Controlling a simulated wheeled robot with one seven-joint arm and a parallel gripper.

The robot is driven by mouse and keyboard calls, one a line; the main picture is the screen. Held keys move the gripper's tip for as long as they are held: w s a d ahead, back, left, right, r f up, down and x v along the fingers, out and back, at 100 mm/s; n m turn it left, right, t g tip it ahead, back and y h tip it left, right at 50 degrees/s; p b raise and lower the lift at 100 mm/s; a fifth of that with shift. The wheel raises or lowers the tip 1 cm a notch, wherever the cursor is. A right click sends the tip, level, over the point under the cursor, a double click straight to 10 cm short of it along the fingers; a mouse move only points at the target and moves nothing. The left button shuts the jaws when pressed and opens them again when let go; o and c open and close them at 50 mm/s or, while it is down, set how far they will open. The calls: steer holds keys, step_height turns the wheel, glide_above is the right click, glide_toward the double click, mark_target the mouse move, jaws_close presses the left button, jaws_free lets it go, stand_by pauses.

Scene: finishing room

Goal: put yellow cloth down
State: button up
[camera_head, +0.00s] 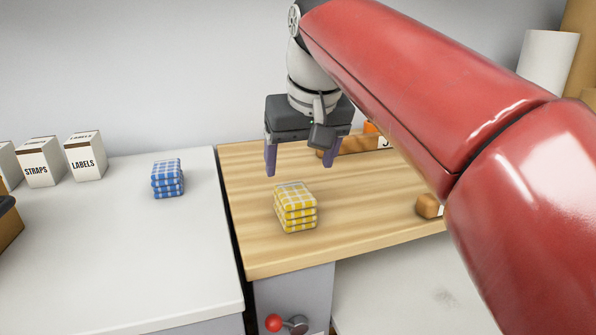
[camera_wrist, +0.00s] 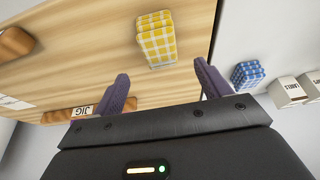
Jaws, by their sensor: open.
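The yellow checked cloth (camera_head: 296,208) is a folded stack lying on the wooden worktop, near its left edge. It also shows in the wrist view (camera_wrist: 156,40), beyond the fingertips and between their lines. My gripper (camera_head: 305,165) is open and empty above the wooden worktop (camera_head: 350,222), behind the cloth in the head view. Its two purple fingers also show spread apart in the wrist view (camera_wrist: 163,82). The fingers look clear of the cloth.
A folded blue checked cloth (camera_head: 167,178) lies on the white counter (camera_head: 130,250) at left. A wooden block marked JIG (camera_wrist: 88,111) lies near my gripper. A brown block (camera_head: 428,206) sits at right.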

steer(key=shift+s+r, duration=0.15)
steer(key=shift+r, duration=0.2)
steer(key=m, duration=0.2)
glide_toward(358, 239)
step_height(358, 239, down, 5)
steer(key=s+a, duration=0.2)
steer(key=a, duration=0.1)
steer(key=s+d+f, duration=0.2)
steer(key=s+f, duration=0.2)
steer(key=f, duration=0.2)
steer(key=s+d+f+m+t+h, duration=0.1)
steer(key=s+d+f, duration=0.2)
steer(key=f, duration=0.4)
steer(key=shift+s, duration=0.55)
steer(key=shift+o, duration=0.4)
steer(key=shift+d, duration=0.15)
